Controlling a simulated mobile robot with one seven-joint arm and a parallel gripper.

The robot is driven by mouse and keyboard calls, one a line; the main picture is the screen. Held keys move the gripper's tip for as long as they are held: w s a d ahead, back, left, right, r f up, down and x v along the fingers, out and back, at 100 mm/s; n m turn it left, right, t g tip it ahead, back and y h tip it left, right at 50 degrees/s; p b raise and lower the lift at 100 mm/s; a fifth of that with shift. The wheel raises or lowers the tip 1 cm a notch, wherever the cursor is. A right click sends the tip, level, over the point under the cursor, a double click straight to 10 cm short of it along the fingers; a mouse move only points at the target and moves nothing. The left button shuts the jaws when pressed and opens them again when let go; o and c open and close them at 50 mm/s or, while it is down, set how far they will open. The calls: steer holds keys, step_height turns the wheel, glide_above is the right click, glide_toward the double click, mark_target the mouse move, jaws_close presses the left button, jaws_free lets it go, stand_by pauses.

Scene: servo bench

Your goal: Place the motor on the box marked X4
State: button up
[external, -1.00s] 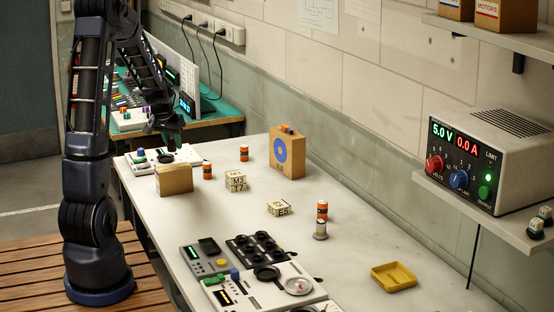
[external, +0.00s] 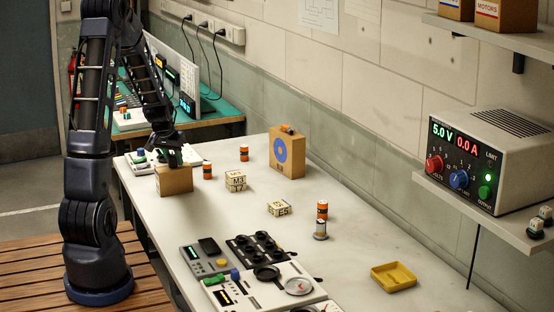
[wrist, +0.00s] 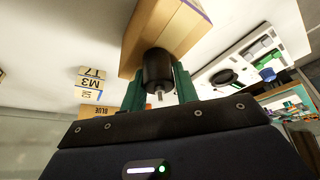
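The motor (wrist: 158,68), a black cylinder with a thin metal shaft, sits between the green fingers of my gripper (wrist: 160,92) in the wrist view; both fingers appear closed against its sides. A tan cardboard box (wrist: 158,22) lies just beyond it; I cannot tell whether the motor touches it. In the external view my gripper (external: 172,156) is directly over the cardboard box (external: 174,182), at its top. The motor cannot be made out there. No X4 mark is readable on any box.
Lettered blocks (external: 235,181) and (external: 278,209) stand to the right, with an orange-banded cylinder (external: 207,170) nearby. A tall box with a blue disc (external: 288,158) stands at the back. A yellow tray (external: 394,277) lies at front right; the bench between is mostly clear.

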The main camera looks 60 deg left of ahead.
steer(key=o, duration=0.4)
steer(key=shift+c, duration=0.2)
steer(key=shift+r, duration=0.1)
steer(key=shift+s+d+r, duration=0.1)
steer(key=shift+d+r, duration=0.05)
steer(key=shift+r, duration=0.5)
steer(key=v, duration=1.1)
steer(key=shift+f, duration=0.1)
